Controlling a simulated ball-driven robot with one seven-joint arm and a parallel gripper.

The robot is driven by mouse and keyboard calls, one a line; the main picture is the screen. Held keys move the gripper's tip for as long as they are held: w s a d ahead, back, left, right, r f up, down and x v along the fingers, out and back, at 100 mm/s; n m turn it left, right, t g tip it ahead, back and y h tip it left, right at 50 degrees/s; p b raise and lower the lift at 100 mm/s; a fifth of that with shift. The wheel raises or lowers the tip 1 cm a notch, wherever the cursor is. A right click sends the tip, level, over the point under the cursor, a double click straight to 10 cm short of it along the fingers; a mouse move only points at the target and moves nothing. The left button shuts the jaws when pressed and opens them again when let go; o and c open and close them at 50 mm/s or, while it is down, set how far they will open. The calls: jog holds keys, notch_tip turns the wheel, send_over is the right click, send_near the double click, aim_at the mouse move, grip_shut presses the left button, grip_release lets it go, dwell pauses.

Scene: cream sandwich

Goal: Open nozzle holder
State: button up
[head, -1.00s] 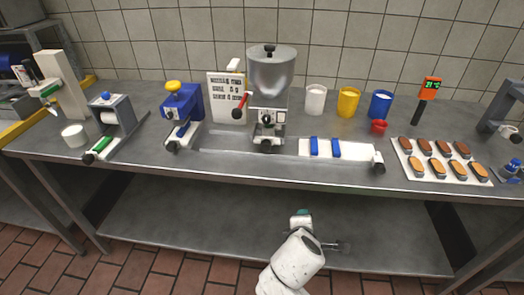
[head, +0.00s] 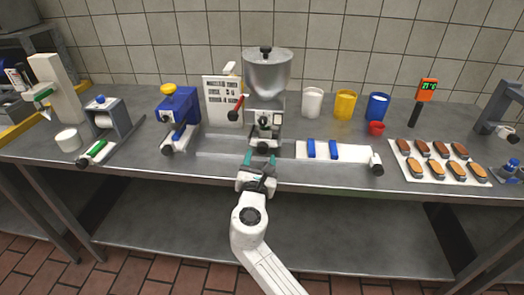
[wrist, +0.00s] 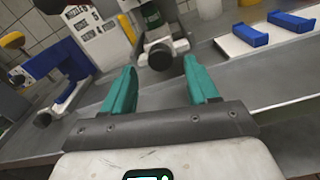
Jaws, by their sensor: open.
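The steel hopper machine (head: 266,75) stands at the middle of the counter. Low on its front is a nozzle assembly with a black round end (head: 264,120), which I take as the nozzle holder; whether it is open or shut I cannot tell. In the wrist view this black end (wrist: 160,55) shows just beyond and between my fingertips. My gripper (head: 260,159) is open, with teal fingers, at the counter's front edge just below the nozzle. The fingers (wrist: 159,72) hold nothing, and no contact with the nozzle shows.
A red-knobbed lever (head: 236,108) is left of the nozzle. A blue device (head: 180,107) stands further left. A white board (head: 345,153) with two blue blocks lies right. Cups (head: 312,102) and a tray of biscuits (head: 405,172) are further right.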

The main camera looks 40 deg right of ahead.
aim_at(262, 151)
jog(key=shift+x, duration=2.2)
grip_shut()
